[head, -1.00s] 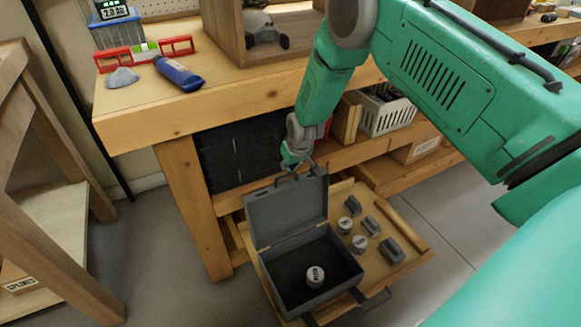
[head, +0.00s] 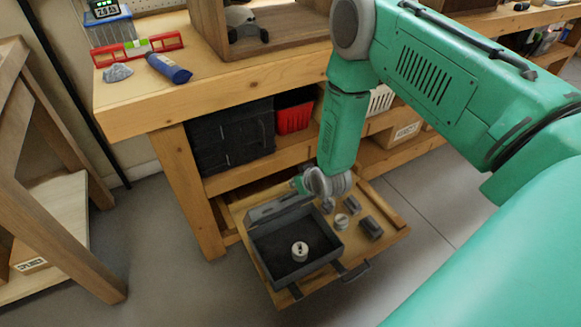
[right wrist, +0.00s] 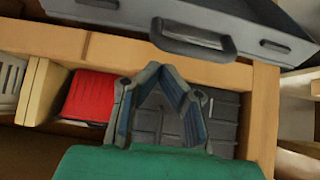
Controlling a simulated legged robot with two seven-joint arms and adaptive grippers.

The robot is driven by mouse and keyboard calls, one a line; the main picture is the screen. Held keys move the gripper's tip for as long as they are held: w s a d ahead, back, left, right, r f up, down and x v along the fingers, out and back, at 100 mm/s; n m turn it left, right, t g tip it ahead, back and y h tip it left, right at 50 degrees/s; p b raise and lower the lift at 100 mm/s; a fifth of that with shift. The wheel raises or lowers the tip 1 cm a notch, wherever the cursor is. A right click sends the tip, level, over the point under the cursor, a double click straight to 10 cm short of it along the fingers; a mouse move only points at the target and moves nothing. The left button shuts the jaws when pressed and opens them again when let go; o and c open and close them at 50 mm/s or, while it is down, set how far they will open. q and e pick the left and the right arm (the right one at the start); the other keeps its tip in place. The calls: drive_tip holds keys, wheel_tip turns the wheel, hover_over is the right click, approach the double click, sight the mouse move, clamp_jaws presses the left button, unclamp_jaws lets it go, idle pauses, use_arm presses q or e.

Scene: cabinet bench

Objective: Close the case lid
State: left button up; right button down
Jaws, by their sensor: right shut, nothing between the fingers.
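The grey case (head: 314,269) sits in the pulled-out wooden drawer, with a small light cylinder (head: 300,251) inside. Its lid (head: 278,209) stands partly raised at the back edge and looks short, nearly edge-on, in the head view. My right gripper (head: 297,184) is behind the lid's upper edge, near its right end; the arm hides some of this area. In the right wrist view the shut, empty fingers (right wrist: 158,70) are just below the lid's handle (right wrist: 192,38). Whether they touch the lid I cannot tell. My left gripper is not in view.
The drawer (head: 392,236) also holds several small grey weights (head: 370,228) right of the case. The bench top (head: 200,95) overhangs behind it. A red bin (head: 294,117) and a black crate (head: 230,135) are on the shelf. Floor left of the drawer is clear.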

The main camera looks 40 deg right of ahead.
drive_tip(key=s+a+f+t+b, duration=0.2)
drive_tip(key=s+f+t+b, duration=0.1)
drive_tip(key=s+f, duration=0.9)
use_arm(q)
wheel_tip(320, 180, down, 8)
drive_tip(key=b, duration=0.5)
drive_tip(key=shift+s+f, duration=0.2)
use_arm(e)
drive_tip(key=shift+s+a+f, duration=0.1)
drive_tip(key=shift+s+f, duration=1.05)
drive_tip(key=shift+f, duration=0.75)
drive_tip(key=shift+s+d+f, duration=0.1)
drive_tip(key=shift+s+f, duration=1.1)
drive_tip(key=shift+f, duration=0.7)
drive_tip(key=shift+s+a+f, duration=0.1)
drive_tip(key=shift+s+f, duration=1.05)
drive_tip(key=shift+f, duration=0.75)
use_arm(q)
drive_tip(key=shift+b, duration=0.3)
